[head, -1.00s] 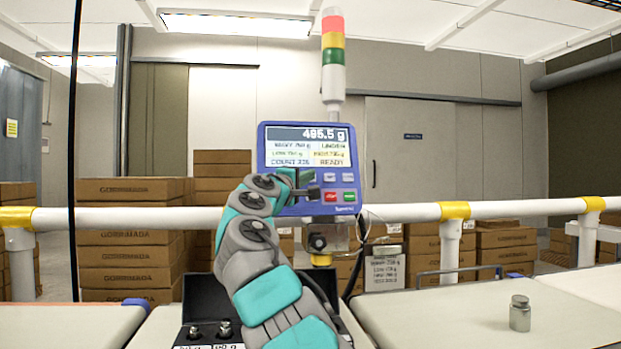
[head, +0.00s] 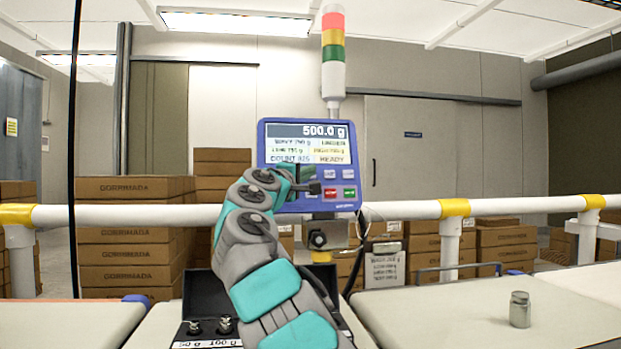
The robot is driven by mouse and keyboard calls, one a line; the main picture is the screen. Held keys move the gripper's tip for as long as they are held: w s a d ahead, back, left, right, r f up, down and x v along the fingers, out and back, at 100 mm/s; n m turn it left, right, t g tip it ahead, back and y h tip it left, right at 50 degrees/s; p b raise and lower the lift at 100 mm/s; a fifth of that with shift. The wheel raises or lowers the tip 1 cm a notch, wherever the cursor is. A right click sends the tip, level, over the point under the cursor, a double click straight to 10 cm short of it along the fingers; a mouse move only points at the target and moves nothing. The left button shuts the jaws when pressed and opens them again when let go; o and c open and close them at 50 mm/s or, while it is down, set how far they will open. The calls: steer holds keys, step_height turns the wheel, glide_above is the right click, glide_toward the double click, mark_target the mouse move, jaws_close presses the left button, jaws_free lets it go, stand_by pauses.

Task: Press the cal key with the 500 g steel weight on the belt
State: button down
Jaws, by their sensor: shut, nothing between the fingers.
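The indicator panel (head: 268,180) is a blue box facing me, with a lit display (head: 309,143) that reads 500.0 g and READY. Its keys are two pale blue ones (head: 339,174), a red one (head: 330,192) and a green one (head: 349,193); their labels are too small to read. My gripper (head: 315,188) is shut and empty, in front of the panel with its tip just left of the keys in the picture. I cannot tell whether it touches the panel. The steel weight (head: 520,311) stands upright on the pale belt (head: 445,320) at right.
A black case (head: 205,290) with smaller weights marked 50 g and 100 g sits below my arm. A white rail (head: 400,211) with yellow joints crosses behind the belt. A stack light (head: 333,60) rises above the panel. Stacked cartons (head: 125,235) stand behind.

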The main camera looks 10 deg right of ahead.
steer(key=shift+s, duration=0.2)
steer(key=shift+s+r+b, duration=0.25)
steer(key=shift+s+b, duration=0.05)
steer(key=shift+s, duration=0.5)
steer(key=shift+s+r+b, duration=0.25)
steer(key=shift+s+b, duration=0.05)
steer(key=shift+s, duration=0.45)
steer(key=shift+s+r+b, duration=0.25)
steer(key=shift+s+b, duration=0.05)
steer(key=shift+s, duration=0.5)
